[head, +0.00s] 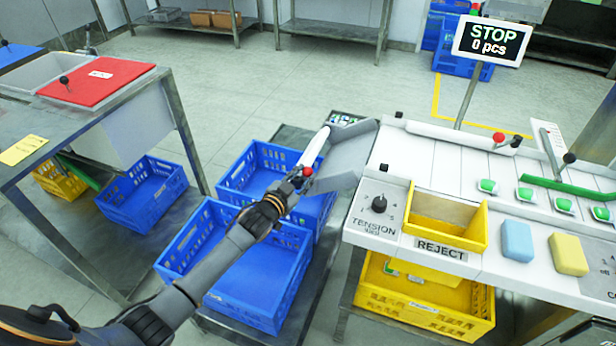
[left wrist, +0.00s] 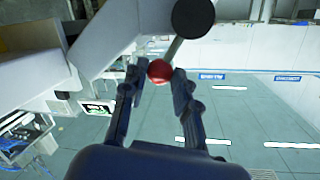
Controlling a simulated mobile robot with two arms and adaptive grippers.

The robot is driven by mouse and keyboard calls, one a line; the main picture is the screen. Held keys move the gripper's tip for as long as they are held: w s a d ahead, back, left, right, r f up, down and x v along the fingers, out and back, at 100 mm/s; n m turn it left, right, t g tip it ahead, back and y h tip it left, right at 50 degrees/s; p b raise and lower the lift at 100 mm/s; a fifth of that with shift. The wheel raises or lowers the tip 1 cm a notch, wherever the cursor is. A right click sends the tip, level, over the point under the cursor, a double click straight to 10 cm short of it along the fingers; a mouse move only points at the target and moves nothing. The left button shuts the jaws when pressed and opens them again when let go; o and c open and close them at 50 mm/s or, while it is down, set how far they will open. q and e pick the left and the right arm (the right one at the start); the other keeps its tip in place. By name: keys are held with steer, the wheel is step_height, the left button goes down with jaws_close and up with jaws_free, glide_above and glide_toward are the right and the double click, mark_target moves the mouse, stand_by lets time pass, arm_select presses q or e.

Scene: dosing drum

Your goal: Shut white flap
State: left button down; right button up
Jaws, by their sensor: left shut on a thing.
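The white flap (head: 316,146) stands out at a slant at the left end of the machine, beside a grey chute (head: 352,152). A red knob (head: 307,171) is at its lower end. My left gripper (head: 301,179) is shut on this knob, above the blue crates. In the left wrist view the red knob (left wrist: 159,72) sits between the two fingertips, with a short rod running from it to a dark round part (left wrist: 193,17). A pale panel fills the upper left there. My right gripper is in neither view.
Two blue crates (head: 197,232) stand below my left arm. The machine top holds a yellow reject bin (head: 473,239), a tension dial (head: 379,204), green-filled cups and a red-knobbed lever (head: 498,137). A STOP sign (head: 491,41) stands behind. A side table with a red board (head: 102,81) is at left.

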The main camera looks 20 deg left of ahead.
arm_select(q)
steer(key=shift+a+r+n+t+h+b, duration=0.15)
steer(key=shift+a+n+b, duration=0.1)
steer(key=shift+a+n, duration=0.55)
steer(key=shift+a+n+t+h+b, duration=0.15)
steer(key=shift+a+n, duration=0.3)
steer(key=shift+n, duration=0.7)
steer(key=shift+a+r+n+t+h+b, duration=0.1)
steer(key=shift+a+n+h+b, duration=0.15)
steer(key=shift+a+n, duration=0.55)
steer(key=shift+d, duration=0.2)
steer(key=c, duration=1)
jaws_free()
steer(key=shift+s, duration=0.1)
steer(key=v, duration=1.1)
steer(key=shift+s+a, duration=0.15)
steer(key=shift+s, duration=0.25)
